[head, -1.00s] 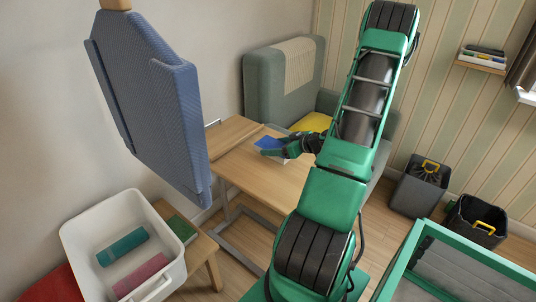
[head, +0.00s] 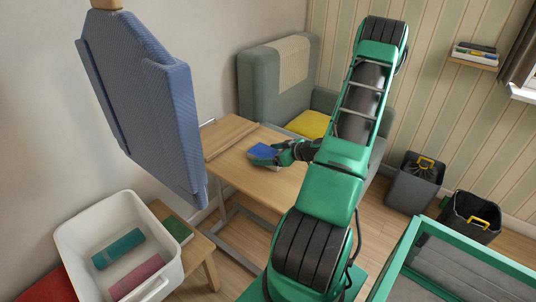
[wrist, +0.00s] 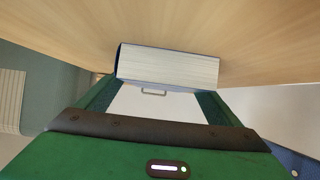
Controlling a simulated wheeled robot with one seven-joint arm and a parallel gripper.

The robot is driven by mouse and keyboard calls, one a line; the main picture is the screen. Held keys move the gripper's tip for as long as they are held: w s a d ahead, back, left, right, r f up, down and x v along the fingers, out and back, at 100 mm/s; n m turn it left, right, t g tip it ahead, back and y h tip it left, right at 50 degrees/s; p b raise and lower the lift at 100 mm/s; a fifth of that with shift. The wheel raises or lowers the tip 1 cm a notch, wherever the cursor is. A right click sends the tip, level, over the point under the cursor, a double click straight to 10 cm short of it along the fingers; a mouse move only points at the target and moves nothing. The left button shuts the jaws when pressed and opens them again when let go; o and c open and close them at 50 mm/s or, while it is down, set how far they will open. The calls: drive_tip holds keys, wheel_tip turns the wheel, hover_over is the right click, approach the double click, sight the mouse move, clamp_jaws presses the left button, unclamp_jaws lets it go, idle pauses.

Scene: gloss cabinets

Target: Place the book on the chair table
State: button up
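The blue book (head: 263,151) is at my gripper over the wooden table (head: 245,182) in front of the armchair. In the wrist view the book (wrist: 168,66) shows its white page edges and a thin blue cover, between my two green fingers. My gripper (head: 283,152) appears shut on it, with the fingers at its two sides. The book is low over the tabletop; I cannot tell whether it touches. The far side of the book is hidden.
A grey-green armchair (head: 270,82) with a yellow cushion (head: 309,124) stands behind the table. A blue padded board (head: 145,105) hangs at left. A white bin (head: 80,235) with rolled items stands beside a green book (head: 177,229). Dark bins (head: 412,190) are at right. The tabletop's front is clear.

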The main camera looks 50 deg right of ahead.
drive_tip(key=shift+r, duration=0.15)
drive_tip(key=v, duration=1.1)
drive_tip(key=shift+s, duration=0.3)
drive_tip(key=shift+s+r, duration=0.1)
drive_tip(key=shift+r, duration=0.05)
drive_tip(key=a+r+g+y, duration=0.1)
drive_tip(key=a+r+g, duration=0.1)
drive_tip(key=a+g, duration=0.35)
drive_tip(key=a+r+g+y, duration=0.1)
drive_tip(key=a+r+g, duration=0.1)
drive_tip(key=a, duration=0.7)
drive_tip(key=s+a+r+m+g+h, duration=0.2)
drive_tip(key=s+a+r+m+g, duration=0.2)
drive_tip(key=s+a+r+m, duration=0.3)
drive_tip(key=s+a+r, duration=0.3)
drive_tip(key=s+r, duration=0.2)
drive_tip(key=s, duration=0.2)
drive_tip(key=shift+s+a+r+g+h, duration=0.2)
drive_tip(key=shift+s+r+g+h, duration=0.05)
drive_tip(key=shift+r+g+h, duration=0.15)
